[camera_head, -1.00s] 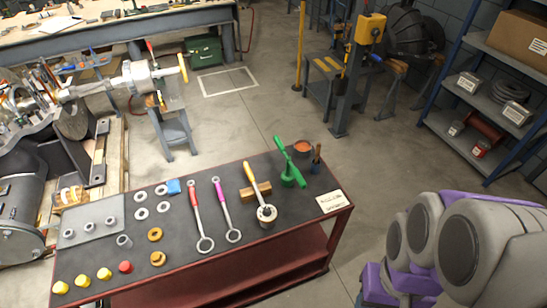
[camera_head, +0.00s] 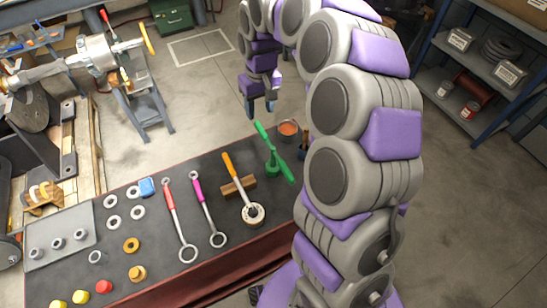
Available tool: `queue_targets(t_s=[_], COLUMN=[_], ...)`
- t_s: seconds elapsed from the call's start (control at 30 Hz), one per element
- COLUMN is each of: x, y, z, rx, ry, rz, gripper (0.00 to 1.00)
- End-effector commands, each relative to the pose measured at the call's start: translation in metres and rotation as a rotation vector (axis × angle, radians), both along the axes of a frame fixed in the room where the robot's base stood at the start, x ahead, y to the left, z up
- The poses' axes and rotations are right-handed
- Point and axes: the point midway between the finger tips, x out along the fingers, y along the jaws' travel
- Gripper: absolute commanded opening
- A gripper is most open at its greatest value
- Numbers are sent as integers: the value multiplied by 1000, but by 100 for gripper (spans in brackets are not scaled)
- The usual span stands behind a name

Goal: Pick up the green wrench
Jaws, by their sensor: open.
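The green wrench (camera_head: 278,156) is at the right end of the dark-topped workbench (camera_head: 134,172). It rests tilted over a green round piece, with one end toward the back. My gripper (camera_head: 260,107) hangs just beyond the bench's back right corner, above and behind the wrench. Its two fingers point down with a gap between them, open and empty. It is apart from the wrench.
Further left lie a pink wrench (camera_head: 206,203) and a red wrench (camera_head: 173,213). An orange-topped cup (camera_head: 288,129) stands behind the green wrench. A shelf rack (camera_head: 470,82) stands at the right.

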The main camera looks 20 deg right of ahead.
Motion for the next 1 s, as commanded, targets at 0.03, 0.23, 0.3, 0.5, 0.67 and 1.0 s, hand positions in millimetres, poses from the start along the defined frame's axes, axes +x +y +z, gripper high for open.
queue_targets(t_s=[0.03, 0.23, 0.3, 0.5, 0.67, 1.0], x=[13, 48, 54, 57, 56, 57], y=[-3, -17, -21, -23, -23, -21], z=[-12, -37, -41, -65, -98, -156], rx=[-7, -35, -42, -46, -44, -45], ry=[3, -8, -11, -10, -6, -12], rz=[-9, -37, -43, -45, -44, -45], gripper=[51, 51, 51, 51, 51, 51])
